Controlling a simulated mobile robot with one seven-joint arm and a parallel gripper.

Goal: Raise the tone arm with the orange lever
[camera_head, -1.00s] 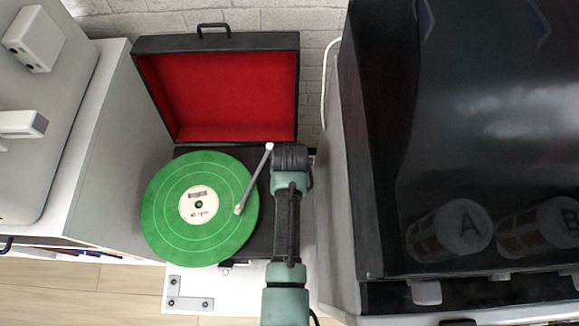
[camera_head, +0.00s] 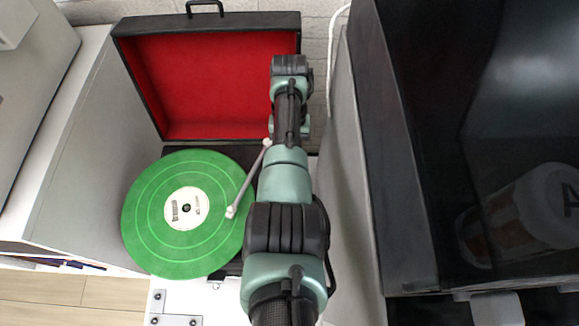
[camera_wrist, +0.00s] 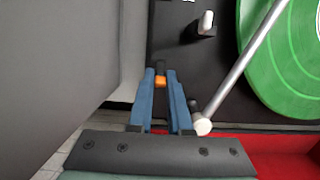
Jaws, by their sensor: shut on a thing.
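The orange lever (camera_wrist: 161,83) stands on the black deck of the record player. In the wrist view my gripper (camera_wrist: 161,76), with its blue fingers, is shut on the lever, one finger on each side. In the head view my arm hides the gripper and the lever. The grey tone arm (camera_head: 248,180) has its head end over the outer part of the green record (camera_head: 150,215). I cannot tell whether it touches the record. The tone arm (camera_wrist: 246,65) also shows in the wrist view, with its pivot end just right of my fingers.
The red-lined lid (camera_head: 215,85) stands open behind the deck. A white-tipped control (camera_wrist: 206,22) sits on the deck near the lever. A grey cabinet wall (camera_head: 95,150) is at the left, and a large dark glossy machine (camera_head: 400,180) is close on the right.

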